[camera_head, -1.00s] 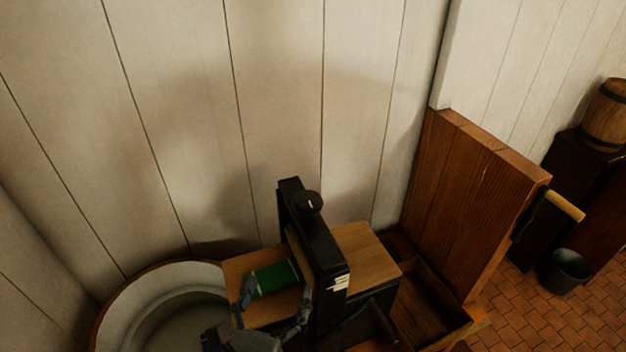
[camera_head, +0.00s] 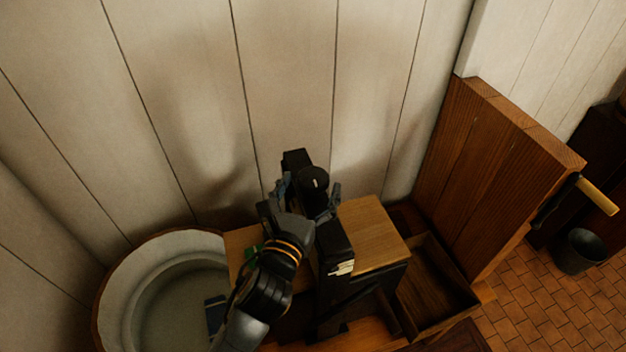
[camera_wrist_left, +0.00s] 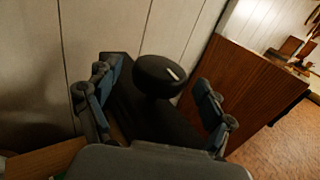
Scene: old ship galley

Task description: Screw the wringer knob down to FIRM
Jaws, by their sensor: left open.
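The wringer knob (camera_head: 314,180) is round and black with a short white mark, on top of the black wringer frame (camera_head: 333,240). My left gripper (camera_head: 308,194) is open, one finger on each side of the knob. In the wrist view, gaps show between both fingers (camera_wrist_left: 156,96) and the knob. White marks (camera_head: 341,268) on the frame's front are too small to read. My right gripper is not in view.
A round tub (camera_head: 120,275) stands left of the wringer. A light wooden board (camera_head: 372,235) and an open wooden box (camera_head: 435,285) lie to its right, beside a tall wooden panel (camera_head: 490,165). A plank wall (camera_head: 285,80) is close behind. A bucket (camera_head: 578,251) stands on the tiled floor.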

